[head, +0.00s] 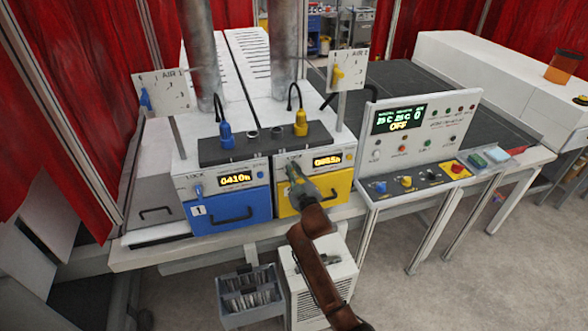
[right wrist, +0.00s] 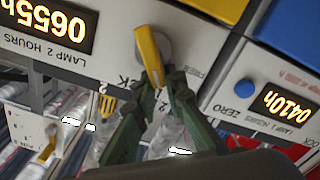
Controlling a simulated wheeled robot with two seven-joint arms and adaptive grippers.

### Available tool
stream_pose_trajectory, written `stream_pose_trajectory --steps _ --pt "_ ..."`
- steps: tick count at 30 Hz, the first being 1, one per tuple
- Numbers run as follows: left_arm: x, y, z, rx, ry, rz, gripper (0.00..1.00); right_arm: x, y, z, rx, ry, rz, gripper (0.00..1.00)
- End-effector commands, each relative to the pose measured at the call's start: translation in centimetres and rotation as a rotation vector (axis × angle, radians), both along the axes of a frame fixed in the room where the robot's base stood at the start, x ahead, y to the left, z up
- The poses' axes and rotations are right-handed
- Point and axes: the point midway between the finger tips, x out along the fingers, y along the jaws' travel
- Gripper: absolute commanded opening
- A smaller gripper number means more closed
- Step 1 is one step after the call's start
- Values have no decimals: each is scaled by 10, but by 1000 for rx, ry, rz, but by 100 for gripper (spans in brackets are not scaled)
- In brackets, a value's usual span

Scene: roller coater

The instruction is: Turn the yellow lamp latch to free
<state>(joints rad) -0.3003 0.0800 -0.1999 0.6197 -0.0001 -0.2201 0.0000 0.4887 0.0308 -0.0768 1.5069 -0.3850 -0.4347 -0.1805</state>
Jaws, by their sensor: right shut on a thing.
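The yellow lamp latch (right wrist: 149,50) is a short lever on a round metal pivot, on the white panel beside the LAMP 2 HOURS display (right wrist: 48,22). The right wrist view is upside down. My right gripper (right wrist: 160,82) is shut on the lower end of the lever. FREE is printed to the right of the lever there; the LOCK label is partly covered. In the head view my right gripper (head: 293,170) is at the panel above the yellow drawer (head: 335,188) and hides the latch. My left gripper is not in view.
The blue drawer (head: 232,209) with its blue latch (head: 197,190) is to the left. A dark bar with a blue plug (head: 226,138) and a yellow plug (head: 300,127) lies above. A control panel (head: 420,139) stands to the right. A grey bin (head: 250,295) is below.

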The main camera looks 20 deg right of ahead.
Motion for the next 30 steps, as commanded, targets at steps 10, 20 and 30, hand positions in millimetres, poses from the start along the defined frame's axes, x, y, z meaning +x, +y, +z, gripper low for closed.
stream_pose_trajectory --steps 10,20,30 --pt "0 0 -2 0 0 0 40 -1 1 -19 -330 9 -7 0" --pt "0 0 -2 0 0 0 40 -1 4 -26 -633 0 -7 0" --pt "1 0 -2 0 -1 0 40 -1 4 -31 -858 -9 -8 0"
